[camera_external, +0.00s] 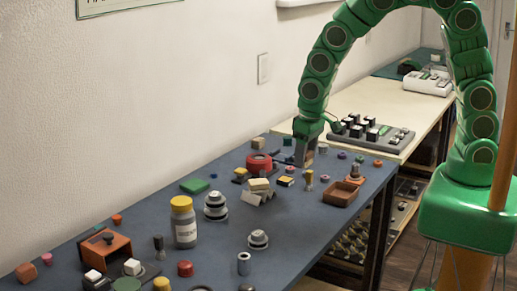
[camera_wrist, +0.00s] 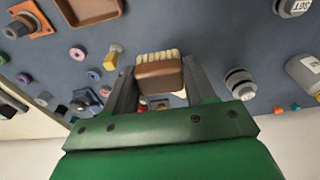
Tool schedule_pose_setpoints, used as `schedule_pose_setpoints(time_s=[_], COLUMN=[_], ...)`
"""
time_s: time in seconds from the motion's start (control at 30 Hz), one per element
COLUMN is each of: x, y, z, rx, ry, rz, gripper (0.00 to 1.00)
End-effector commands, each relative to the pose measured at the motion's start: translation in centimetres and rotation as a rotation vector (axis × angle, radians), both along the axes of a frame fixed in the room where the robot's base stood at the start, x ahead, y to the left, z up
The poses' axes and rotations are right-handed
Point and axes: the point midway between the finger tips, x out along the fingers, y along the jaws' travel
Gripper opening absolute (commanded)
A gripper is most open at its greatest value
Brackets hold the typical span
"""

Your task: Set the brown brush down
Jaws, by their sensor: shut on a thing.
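My gripper (camera_external: 305,152) is over the far part of the blue-grey bench top (camera_external: 335,235), pointing down. In the wrist view my gripper (camera_wrist: 160,82) is shut on the brown brush (camera_wrist: 160,76), which sits between the two grey fingers. The brush has a brown body and a row of pale bristles along one edge. In the external view only a small brown part of the brush (camera_external: 309,158) shows at the fingers. I cannot tell whether the brush touches the bench.
A red round thing (camera_external: 259,165) and pale blocks (camera_external: 259,186) are left of my gripper. A brown open tray (camera_external: 341,193) is at the right edge. A yellow-capped bottle (camera_external: 184,222) stands nearer the camera. Small parts crowd the bench; bare patches lie between them.

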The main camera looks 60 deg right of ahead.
Motion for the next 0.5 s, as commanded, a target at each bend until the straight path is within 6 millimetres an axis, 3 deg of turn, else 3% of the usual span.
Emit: schedule_pose_setpoints(time_s=[0.1, 0.5], x=[0.6, 0.5], y=[-3.5, -13.6], z=[0.0, 0.1], rx=[-0.002, -0.003], ry=[0.0, 0.006], rz=[-0.009, -0.011], gripper=[0.2, 0.2])
